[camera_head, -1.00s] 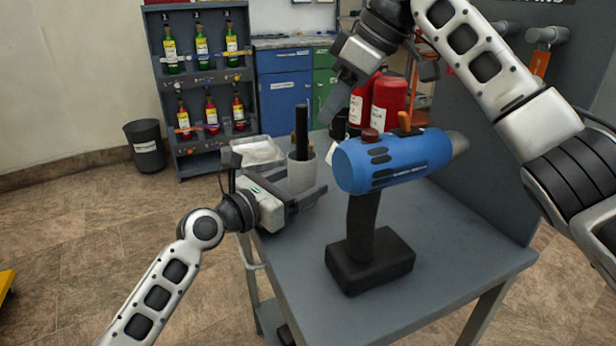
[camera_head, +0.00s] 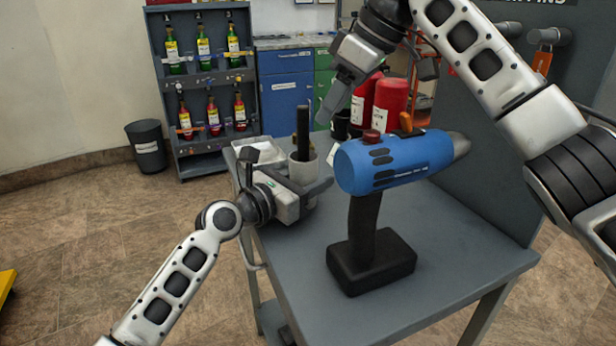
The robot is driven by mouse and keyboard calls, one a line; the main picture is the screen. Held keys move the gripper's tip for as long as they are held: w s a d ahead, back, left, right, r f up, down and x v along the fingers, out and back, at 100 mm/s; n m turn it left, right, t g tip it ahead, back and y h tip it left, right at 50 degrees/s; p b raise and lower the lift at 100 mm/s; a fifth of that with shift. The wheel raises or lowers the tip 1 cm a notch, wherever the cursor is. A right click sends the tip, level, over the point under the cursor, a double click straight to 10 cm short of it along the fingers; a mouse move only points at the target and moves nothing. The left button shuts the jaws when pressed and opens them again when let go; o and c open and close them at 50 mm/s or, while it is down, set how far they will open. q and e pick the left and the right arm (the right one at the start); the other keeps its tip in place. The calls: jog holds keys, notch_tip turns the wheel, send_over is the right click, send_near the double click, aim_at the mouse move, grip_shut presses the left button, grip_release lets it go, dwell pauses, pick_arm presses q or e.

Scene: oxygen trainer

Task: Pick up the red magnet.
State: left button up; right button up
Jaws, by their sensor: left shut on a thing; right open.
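A small dark red round piece (camera_head: 372,136), which looks like the red magnet, sits on top of the blue power drill (camera_head: 405,162). The drill stands upright on its black base on the grey table (camera_head: 395,300). My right gripper (camera_head: 377,92) is open and empty above and behind the drill, fingers apart, not touching the red piece. My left gripper (camera_head: 298,180) is at the table's left side, left of the drill. It is shut on what appears to be the grey cup (camera_head: 303,170) with a black stick (camera_head: 302,128) in it. The contact is partly hidden.
A light tray (camera_head: 262,150) lies at the table's back left. Red cylinders (camera_head: 390,103) stand behind the drill. A grey panel (camera_head: 490,170) rises along the table's right side. A bottle rack (camera_head: 205,90) and a bin (camera_head: 147,146) stand farther back. The table's front is clear.

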aim_at(303, 122)
jog(key=s+a+r+m+t+h, duration=0.25)
jog(key=a+r+m+h, duration=0.25)
jog(key=m, duration=0.8)
jog(key=x, duration=0.6)
jog(key=shift+s+d+f, duration=0.1)
jog(key=shift+d+f, duration=0.2)
jog(key=shift+f, duration=0.2)
jog(key=shift+w+a+x, duration=0.1)
jog(key=shift+x, duration=1.25)
jog(key=shift+w+a+x, duration=0.1)
jog(key=shift+w+x, duration=0.05)
jog(key=shift+x, duration=1.2)
jog(key=shift+r, duration=0.2)
grip_shut()
